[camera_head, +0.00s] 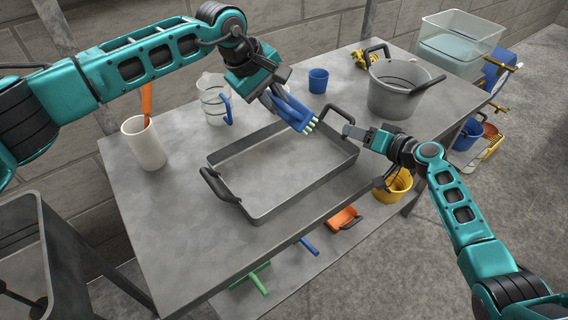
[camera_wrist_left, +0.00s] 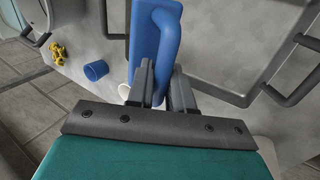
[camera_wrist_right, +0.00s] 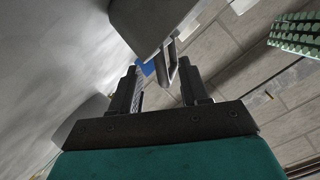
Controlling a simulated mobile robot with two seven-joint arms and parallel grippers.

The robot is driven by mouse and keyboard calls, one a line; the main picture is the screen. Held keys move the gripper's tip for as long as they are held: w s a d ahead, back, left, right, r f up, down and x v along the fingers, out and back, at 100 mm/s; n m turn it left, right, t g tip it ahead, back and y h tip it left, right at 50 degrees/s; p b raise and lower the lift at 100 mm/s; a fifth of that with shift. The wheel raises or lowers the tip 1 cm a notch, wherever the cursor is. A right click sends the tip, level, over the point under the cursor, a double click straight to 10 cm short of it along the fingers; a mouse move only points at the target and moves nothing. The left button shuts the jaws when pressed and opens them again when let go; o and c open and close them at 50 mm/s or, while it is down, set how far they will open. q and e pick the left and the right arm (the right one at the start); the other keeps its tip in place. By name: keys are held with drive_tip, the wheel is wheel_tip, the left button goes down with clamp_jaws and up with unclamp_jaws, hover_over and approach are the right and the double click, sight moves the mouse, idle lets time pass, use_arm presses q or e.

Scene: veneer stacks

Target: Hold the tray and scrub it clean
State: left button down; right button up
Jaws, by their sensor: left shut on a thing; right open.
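The grey metal tray (camera_head: 285,168) lies on the table with a dark handle at each end; its near-left handle (camera_head: 214,184) is free. My left gripper (camera_head: 270,92) is shut on the blue handle of a scrub brush (camera_head: 291,108) with pale green bristles, held over the tray's far rim. The brush handle also shows between the fingers in the left wrist view (camera_wrist_left: 150,45). My right gripper (camera_head: 352,131) is open beside the tray's far-right handle (camera_head: 338,112). In the right wrist view the handle (camera_wrist_right: 169,65) appears ahead between the fingertips; contact cannot be told.
A large grey pot (camera_head: 395,95), a blue cup (camera_head: 318,80), a clear jug (camera_head: 213,100) and a white container (camera_head: 144,145) stand on the table. A yellow bucket (camera_head: 394,186) and an orange dustpan (camera_head: 343,218) are below its front edge. The front-left tabletop is clear.

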drive_tip(key=v, duration=0.9)
drive_tip(key=shift+s+d+r, duration=0.1)
drive_tip(key=shift+s, duration=0.15)
use_arm(q)
drive_tip(key=shift+r+p, duration=0.35)
drive_tip(key=shift+r, duration=0.05)
use_arm(e)
drive_tip(key=v, duration=0.7)
drive_tip(key=shift+s, duration=0.25)
drive_tip(key=shift+d+r, duration=0.1)
